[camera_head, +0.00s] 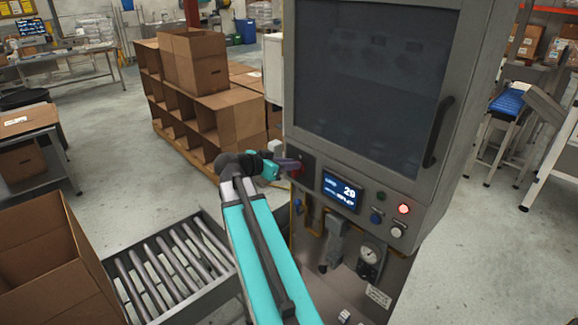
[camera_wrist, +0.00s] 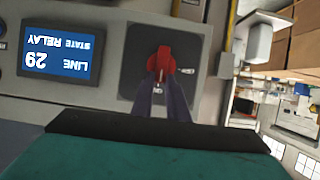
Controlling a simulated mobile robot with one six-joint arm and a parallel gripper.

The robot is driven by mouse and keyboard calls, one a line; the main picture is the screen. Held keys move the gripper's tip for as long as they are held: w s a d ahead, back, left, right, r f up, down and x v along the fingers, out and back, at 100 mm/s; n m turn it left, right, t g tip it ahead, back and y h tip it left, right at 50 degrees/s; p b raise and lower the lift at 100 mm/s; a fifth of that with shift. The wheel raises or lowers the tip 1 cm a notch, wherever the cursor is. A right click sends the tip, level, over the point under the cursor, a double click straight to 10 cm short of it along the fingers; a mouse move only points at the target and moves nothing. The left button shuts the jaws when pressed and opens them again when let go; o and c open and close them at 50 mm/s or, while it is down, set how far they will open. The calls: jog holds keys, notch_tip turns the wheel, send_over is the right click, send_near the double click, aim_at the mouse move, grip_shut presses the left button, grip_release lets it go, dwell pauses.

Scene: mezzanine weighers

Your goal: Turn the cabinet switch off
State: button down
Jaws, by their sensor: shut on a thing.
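The cabinet (camera_head: 340,170) stands in the middle of the head view, a tall grey box with a dark window. Its switch is a red rotary knob (camera_wrist: 162,64) on a dark square plate (camera_wrist: 135,76) in the wrist view. My gripper (camera_wrist: 165,82) has its two dark fingers shut on the lower part of the red knob. In the head view my gripper (camera_head: 292,166) reaches the dark plate at the panel's left side, and it largely hides the knob there.
A lit display (camera_head: 341,191) reading 29 sits right of the switch, with a glowing red lamp (camera_head: 403,209) and buttons beyond it. A roller conveyor (camera_head: 170,262) and an open cardboard box (camera_head: 50,265) lie at lower left. Stacked cartons (camera_head: 195,90) stand behind my arm.

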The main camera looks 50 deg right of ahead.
jog(key=shift+w+d, duration=0.15)
jog(key=shift+w+d+f+n+g+h+b, duration=0.1)
jog(key=shift+w+f+n+g+h+b, duration=0.8)
jog(key=shift+n, duration=1.3)
jog(key=shift+w+d+f+n+g+y+b, duration=0.15)
jog(key=shift+n+g+b, duration=0.5)
jog(key=shift+n+g, duration=1.15)
jog(key=shift+w+a+f+n+g+h+b, duration=0.1)
jog(key=shift+w+f+n+g+h+b, duration=0.55)
jog(key=shift+n, duration=1.95)
jog(key=shift+s+r, duration=0.1)
jog(key=shift+s, duration=0.05)
jog(key=c, duration=1.7)
grip_release()
jog(key=shift+d, duration=0.1)
